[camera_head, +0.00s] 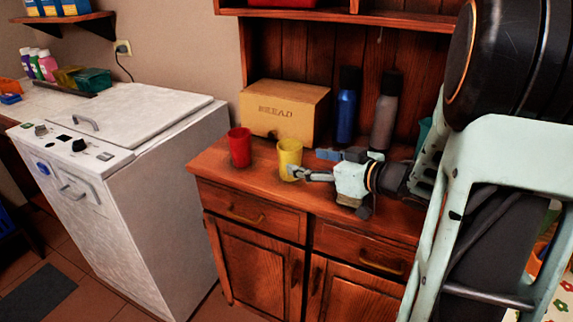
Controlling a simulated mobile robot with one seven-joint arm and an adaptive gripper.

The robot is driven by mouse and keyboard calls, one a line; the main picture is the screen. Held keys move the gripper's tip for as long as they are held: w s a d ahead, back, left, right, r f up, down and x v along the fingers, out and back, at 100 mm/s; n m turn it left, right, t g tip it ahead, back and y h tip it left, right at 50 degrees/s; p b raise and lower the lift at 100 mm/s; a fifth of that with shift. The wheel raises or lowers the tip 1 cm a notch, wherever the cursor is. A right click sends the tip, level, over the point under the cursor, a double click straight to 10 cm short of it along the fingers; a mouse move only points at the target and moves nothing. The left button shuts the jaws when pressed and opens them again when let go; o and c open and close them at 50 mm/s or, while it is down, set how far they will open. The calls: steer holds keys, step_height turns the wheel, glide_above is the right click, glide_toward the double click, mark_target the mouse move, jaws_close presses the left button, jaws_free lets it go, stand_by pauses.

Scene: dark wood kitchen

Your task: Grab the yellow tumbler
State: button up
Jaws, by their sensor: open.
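The yellow tumbler (289,155) stands upright on the wooden cabinet top, near its front edge. My gripper (311,164) comes in from the right at about the tumbler's height, fingers pointing left. It is open: the near finger overlaps the tumbler's right lower side in the picture, and the other finger lies farther back, right of the tumbler. I cannot tell whether the near finger touches it.
A red tumbler (240,147) stands left of the yellow one. A bread box (284,111) is behind, with a blue bottle (346,112) and a grey bottle (385,120) to its right. A white appliance (150,150) stands left of the wooden cabinet (262,187).

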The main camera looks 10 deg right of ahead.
mark_target(298, 161)
steer(key=x, duration=0.3)
steer(key=shift+w+f+b, duration=0.1)
steer(key=shift+b, duration=0.2)
steer(key=x, duration=0.1)
steer(key=b+x, duration=0.1)
steer(key=x, duration=0.2)
steer(key=shift+w+d+f+b, duration=0.15)
steer(key=shift+d+f+b, duration=0.15)
steer(key=shift+f, duration=0.1)
steer(key=shift+w+a, duration=0.25)
steer(key=shift+w, duration=0.2)
steer(key=c, duration=1.3)
steer(key=shift+r, duration=0.1)
